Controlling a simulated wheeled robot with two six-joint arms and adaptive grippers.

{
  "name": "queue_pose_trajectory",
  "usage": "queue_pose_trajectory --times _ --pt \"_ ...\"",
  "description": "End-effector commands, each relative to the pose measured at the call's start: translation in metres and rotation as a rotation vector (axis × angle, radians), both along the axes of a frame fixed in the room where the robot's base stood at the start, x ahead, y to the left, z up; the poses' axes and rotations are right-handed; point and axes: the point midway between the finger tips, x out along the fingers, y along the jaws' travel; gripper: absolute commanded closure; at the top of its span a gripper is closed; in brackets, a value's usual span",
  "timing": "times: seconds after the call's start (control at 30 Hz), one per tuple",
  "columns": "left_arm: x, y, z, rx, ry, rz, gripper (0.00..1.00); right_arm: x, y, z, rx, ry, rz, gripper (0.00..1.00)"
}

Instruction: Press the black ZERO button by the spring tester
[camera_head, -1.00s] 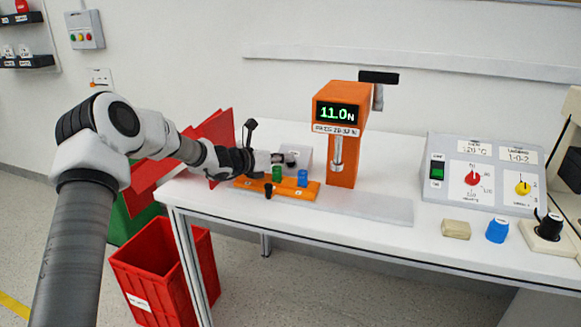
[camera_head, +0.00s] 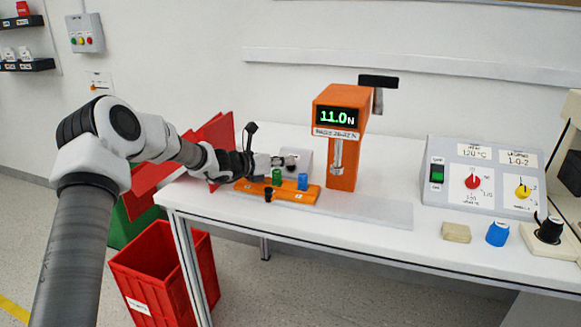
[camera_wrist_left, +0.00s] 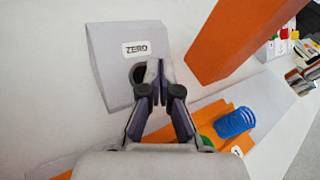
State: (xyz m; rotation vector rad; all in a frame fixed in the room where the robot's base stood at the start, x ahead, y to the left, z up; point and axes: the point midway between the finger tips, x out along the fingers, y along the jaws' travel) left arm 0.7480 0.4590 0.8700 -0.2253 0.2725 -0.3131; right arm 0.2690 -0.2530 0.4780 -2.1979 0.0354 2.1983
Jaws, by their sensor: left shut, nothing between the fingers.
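The grey ZERO box (camera_head: 305,157) stands on the bench left of the orange spring tester (camera_head: 341,165), whose display reads 11.0 N. In the left wrist view the box shows its ZERO label (camera_wrist_left: 138,48) and the black button (camera_wrist_left: 136,73), partly hidden behind my fingertips. My left gripper (camera_head: 284,161) is shut and empty, with its tips (camera_wrist_left: 155,74) in front of the button. I cannot tell whether they touch it. My right gripper is not in view.
An orange tray (camera_head: 250,187) with a green spring (camera_head: 277,176), a blue spring (camera_head: 302,181) and a black one (camera_head: 268,194) lies just below my left gripper. A grey control panel (camera_head: 450,180) stands to the right. A red crate (camera_head: 155,270) is on the floor.

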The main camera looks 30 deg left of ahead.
Motion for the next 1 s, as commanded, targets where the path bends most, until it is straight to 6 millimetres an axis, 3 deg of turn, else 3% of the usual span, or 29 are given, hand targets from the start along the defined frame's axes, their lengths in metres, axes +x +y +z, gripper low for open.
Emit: queue_pose_trajectory --times 1.0 --pt "0.0055 0.0011 -0.0091 0.000 0.003 0.000 1.00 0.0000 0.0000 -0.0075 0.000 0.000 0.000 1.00"
